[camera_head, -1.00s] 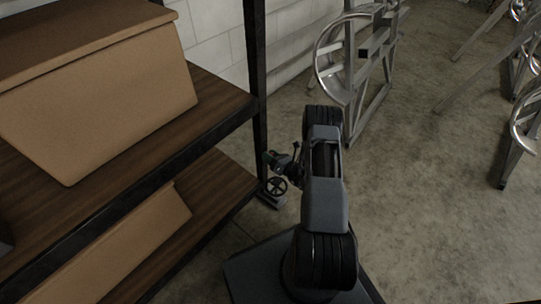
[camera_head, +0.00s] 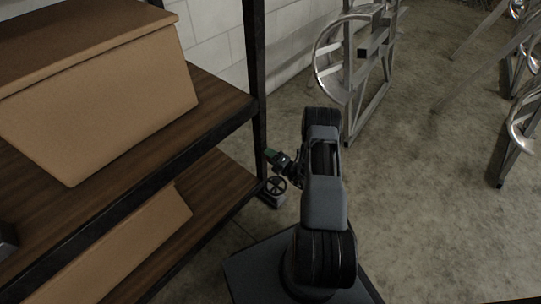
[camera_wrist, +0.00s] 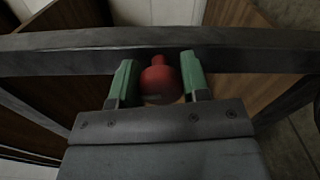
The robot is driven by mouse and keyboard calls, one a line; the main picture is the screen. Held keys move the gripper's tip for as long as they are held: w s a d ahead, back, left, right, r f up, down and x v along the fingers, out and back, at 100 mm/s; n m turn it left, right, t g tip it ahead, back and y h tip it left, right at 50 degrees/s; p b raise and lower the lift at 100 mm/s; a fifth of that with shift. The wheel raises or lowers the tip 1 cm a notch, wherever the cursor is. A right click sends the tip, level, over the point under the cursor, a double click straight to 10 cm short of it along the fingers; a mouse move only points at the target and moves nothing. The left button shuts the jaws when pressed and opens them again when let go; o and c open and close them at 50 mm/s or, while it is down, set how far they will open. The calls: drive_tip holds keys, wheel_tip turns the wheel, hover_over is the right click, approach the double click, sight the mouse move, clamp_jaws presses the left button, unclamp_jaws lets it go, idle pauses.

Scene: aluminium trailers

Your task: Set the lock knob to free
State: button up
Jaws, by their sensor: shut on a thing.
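A red rounded knob (camera_wrist: 160,82) with a short stub sits between the two green fingers of my gripper (camera_wrist: 160,80) in the wrist view. The fingers are shut on it, one at each side. Its far end reaches a dark grey bar (camera_wrist: 240,48) that crosses the view; how it joins the bar is hidden. In the head view my gripper (camera_head: 271,156) is beside the dark upright post of the shelf, and the knob cannot be made out there. No marking for lock or free is visible.
A wooden shelf with a dark frame (camera_head: 150,152) holds cardboard boxes (camera_head: 110,95) at left. Metal trailer frames (camera_head: 345,75) stand at the back and right.

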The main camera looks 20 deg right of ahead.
drive_tip(key=shift+m, duration=0.8)
drive_tip(key=shift+f+m, duration=0.1)
drive_tip(key=shift+m, duration=0.2)
drive_tip(key=o, duration=0.9)
drive_tip(key=shift+c, duration=0.2)
drive_tip(key=shift+s, duration=0.1)
drive_tip(key=p+v, duration=0.3)
drive_tip(key=v, duration=1)
drive_tip(key=shift+s, duration=0.25)
drive_tip(key=shift+d, duration=0.1)
